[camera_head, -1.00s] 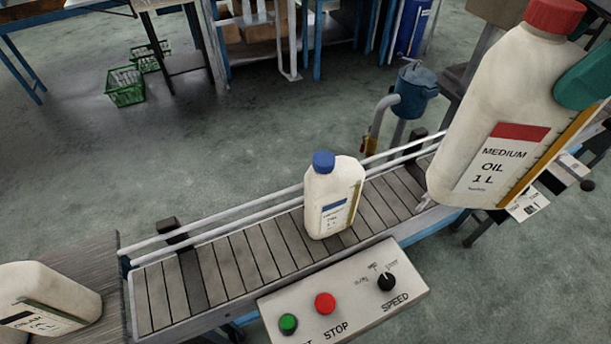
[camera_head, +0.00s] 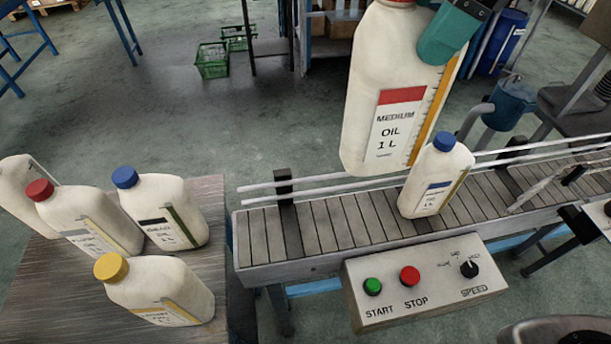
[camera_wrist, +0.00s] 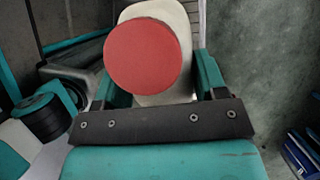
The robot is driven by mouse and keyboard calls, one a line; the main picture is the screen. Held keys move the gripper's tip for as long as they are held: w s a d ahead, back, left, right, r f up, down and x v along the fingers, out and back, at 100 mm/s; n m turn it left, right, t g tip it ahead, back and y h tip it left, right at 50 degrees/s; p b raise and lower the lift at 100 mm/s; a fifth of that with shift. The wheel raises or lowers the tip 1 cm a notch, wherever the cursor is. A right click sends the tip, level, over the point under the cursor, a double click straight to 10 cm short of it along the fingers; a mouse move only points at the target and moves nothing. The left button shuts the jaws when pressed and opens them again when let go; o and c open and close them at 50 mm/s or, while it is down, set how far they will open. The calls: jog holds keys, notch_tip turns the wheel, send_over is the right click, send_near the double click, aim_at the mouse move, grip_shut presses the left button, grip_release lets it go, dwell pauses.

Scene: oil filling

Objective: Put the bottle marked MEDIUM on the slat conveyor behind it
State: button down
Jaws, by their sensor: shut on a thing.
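The bottle marked MEDIUM (camera_head: 376,95) is cream-white with a red label band and a yellow side strip. My gripper (camera_head: 445,40) is shut on it near its top, and the bottle hangs upright in the air. In the wrist view its red cap (camera_wrist: 147,56) sits between the green fingers (camera_wrist: 160,85). The slat conveyor (camera_head: 325,222) runs across the head view, below and beyond the held bottle.
A wooden table (camera_head: 40,310) at the left carries several bottles, including a yellow-capped one (camera_head: 155,290). A control box (camera_head: 425,283) with START, STOP and SPEED is on the conveyor's near side. White guide rails (camera_head: 320,184) run along its far side. Slats left of the blue-capped bottle are bare.

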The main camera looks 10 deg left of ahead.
jog(key=w+a+f+b, duration=0.3)
jog(key=w+a+f, duration=0.2)
jog(key=f, duration=0.3)
notch_tip(320, 180, down, 19)
jog(key=p, duration=0.1)
jog(key=shift+s+f, duration=0.15)
jog(key=shift+s, duration=0.05)
jog(key=shift+f, duration=0.1)
jog(key=shift+c, duration=0.8)
grip_release()
jog(key=shift+d+f, duration=0.1)
